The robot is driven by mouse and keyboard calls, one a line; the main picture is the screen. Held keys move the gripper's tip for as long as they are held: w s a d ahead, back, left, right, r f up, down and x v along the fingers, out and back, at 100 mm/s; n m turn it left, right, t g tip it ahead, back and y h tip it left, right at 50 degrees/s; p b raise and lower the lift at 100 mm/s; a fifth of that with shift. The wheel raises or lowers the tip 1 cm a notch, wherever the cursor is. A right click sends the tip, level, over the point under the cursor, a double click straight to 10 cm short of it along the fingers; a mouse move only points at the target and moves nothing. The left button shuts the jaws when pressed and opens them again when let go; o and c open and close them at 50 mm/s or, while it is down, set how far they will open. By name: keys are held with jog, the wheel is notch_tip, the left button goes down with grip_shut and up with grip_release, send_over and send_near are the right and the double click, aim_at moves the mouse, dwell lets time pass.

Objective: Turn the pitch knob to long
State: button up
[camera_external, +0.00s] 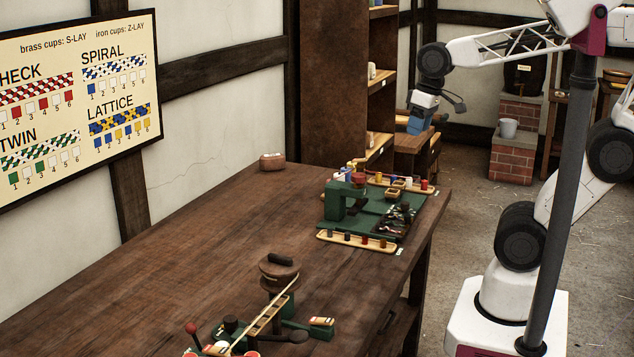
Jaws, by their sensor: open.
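My gripper (418,127) hangs in the air at the upper middle right, beyond the table's right edge, with blue parts at its lower end. It is open and I see nothing held in it. It is well away from the rope machine (266,316) at the table's near end. The machine has a dark round knob (231,324), a red-balled lever (191,328) and a flat dark handle-like part (298,337). I cannot tell which part is the pitch knob, nor read any setting.
A green braiding station (345,203) with small cups and a bobbin rack (355,240) stands at the table's far right. A brown block (272,161) sits at the back. The table's middle (225,235) is clear. A pattern board (75,100) hangs on the wall.

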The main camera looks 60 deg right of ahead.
jog(key=w+a+m+g+y, duration=0.2)
jog(key=w+a+m+y, duration=0.2)
jog(key=w+a, duration=0.75)
jog(key=w+a+m+g+y, duration=0.2)
jog(key=w+a+m+y, duration=0.25)
jog(key=w+a, duration=0.75)
jog(key=w+a+m+g+y, duration=0.4)
jog(key=w+a, duration=0.3)
jog(key=a, duration=1)
jog(key=t, duration=0.1)
send_near(231, 316)
jog(key=shift+w+d+r+m, duration=0.15)
jog(key=shift+d+r+m, duration=0.3)
jog(key=shift+d, duration=0.45)
jog(key=shift+r, duration=0.1)
jog(key=shift+f+x, duration=0.2)
jog(key=shift+x, duration=5.8)
jog(key=shift+w, duration=0.15)
jog(key=c, duration=0.9)
